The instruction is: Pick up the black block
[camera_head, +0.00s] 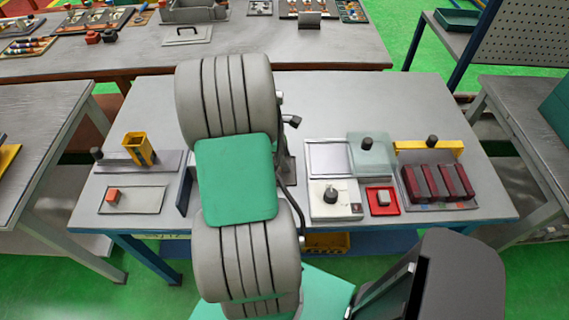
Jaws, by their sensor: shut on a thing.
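My grey ribbed arm with a green plate stands across the middle of the picture. It hides the centre of the grey workbench (160,95). My gripper cannot be made out; it may be behind the arm. No loose black block can be identified for certain. Small black knob-like pieces stand on fixtures: one at the left (97,153), one on the pale green block (367,144), and one by the yellow bar (432,141). A small dark piece (293,121) shows just right of the arm, and I cannot tell what it belongs to.
A yellow cup-like holder (138,149) and a tray with an orange-red block (113,195) are at left. A white fixture (335,199), a red tray (382,208) and a rack of dark red blocks (438,182) are at right. The bench's back right is clear.

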